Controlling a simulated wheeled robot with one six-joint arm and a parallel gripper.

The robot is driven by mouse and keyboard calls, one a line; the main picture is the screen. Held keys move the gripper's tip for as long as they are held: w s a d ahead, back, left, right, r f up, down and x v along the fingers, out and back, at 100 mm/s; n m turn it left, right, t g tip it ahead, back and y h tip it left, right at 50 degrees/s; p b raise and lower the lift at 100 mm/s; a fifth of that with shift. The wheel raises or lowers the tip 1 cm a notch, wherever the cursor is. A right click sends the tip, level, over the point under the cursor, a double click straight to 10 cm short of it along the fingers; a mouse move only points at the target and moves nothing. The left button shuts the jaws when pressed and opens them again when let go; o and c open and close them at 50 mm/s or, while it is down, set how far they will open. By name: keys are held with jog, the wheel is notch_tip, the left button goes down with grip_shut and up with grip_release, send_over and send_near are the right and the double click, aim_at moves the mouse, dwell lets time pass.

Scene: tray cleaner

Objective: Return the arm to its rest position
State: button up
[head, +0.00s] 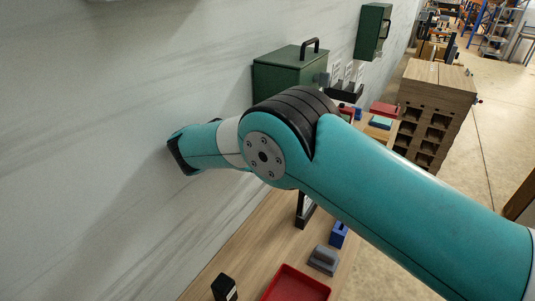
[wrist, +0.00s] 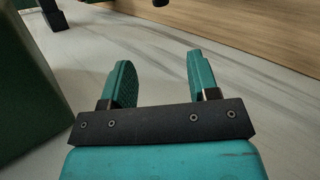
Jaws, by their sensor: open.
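My arm crosses the head view from the lower right, bends at a large dark joint, and reaches left to end close to the pale wall. My gripper does not show clearly in the head view. In the wrist view my gripper (wrist: 160,62) has its two teal fingers apart, with nothing between them. Pale streaked wall surface lies beyond the fingers, and a dark green body fills the left side of that view.
A green box (head: 290,75) with a black handle stands by the wall (head: 90,130) behind my arm. On the wooden table (head: 250,240) are a red tray (head: 297,284), a grey block (head: 323,260) and a blue item (head: 338,234). A wooden rack (head: 436,105) stands at right.

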dwell(0.3)
jog(key=s+d+r+m+g+y+b, duration=0.3)
jog(key=s+d+y+b, duration=0.3)
jog(key=s+d+b, duration=0.4)
jog(key=s+d+f+m+g+y+b, duration=0.1)
jog(key=s+b, duration=0.3)
jog(key=s, duration=0.9)
jog(key=s+d+f+m+g+y+b, duration=0.1)
jog(key=s+y+b, duration=0.3)
jog(key=s, duration=0.8)
jog(key=shift+s+f+g+y+b, duration=0.3)
jog(key=shift+s+f+g+b, duration=0.15)
jog(key=shift+f, duration=0.4)
